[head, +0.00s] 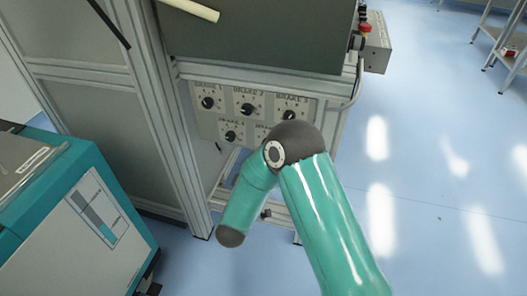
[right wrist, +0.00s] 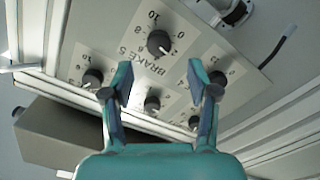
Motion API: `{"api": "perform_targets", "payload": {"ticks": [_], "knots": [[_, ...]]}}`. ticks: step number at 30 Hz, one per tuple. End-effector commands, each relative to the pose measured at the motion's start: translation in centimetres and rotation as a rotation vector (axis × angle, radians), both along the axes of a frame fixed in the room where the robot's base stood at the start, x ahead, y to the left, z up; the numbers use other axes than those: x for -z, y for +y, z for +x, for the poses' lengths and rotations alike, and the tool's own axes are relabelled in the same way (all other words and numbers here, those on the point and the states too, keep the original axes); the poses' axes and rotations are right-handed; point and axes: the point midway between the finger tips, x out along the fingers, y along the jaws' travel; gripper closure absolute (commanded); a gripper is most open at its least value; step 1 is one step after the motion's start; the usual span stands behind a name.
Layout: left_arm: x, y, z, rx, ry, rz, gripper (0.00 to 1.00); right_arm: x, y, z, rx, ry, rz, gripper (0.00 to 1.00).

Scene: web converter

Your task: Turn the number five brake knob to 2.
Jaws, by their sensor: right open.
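The brake 5 knob (right wrist: 160,43) is round and black, on a pale panel. Its "BRAKE 5" label (right wrist: 133,68) appears tilted and nearly upside down in the right wrist view. Scale marks 10, 8 and 0 show around the knob; I cannot read its pointer setting. My right gripper (right wrist: 160,72) is open and empty, its fingertips apart in front of the panel. The knob appears just beyond the tips, between their lines; no contact shows. In the head view, my right arm hides this knob and the gripper. My left gripper is in neither view.
Other brake knobs share the panel (head: 220,126), including brake 2 (head: 247,109) and brake 3 (head: 289,115). An aluminium frame post (head: 178,150) stands beside it. A teal and grey cabinet (head: 75,215) is at left.

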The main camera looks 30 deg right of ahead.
Motion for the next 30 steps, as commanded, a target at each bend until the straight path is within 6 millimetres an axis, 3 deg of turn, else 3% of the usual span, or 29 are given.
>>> {"api": "perform_targets", "payload": {"ticks": [4,10,26,30], "knots": [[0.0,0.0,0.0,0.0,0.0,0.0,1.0,0.0,2.2,-1.7,-0.005,0.001,-0.001,0.41],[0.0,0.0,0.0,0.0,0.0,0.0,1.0,0.0,3.6,-3.1,-0.001,0.0,0.0,0.41],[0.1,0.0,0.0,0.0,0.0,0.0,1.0,0.0,3.7,-3.3,0.001,0.0,0.0,0.41],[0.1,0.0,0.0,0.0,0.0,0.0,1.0,0.5,2.6,-3.5,0.026,0.01,-0.001,0.41]]}}
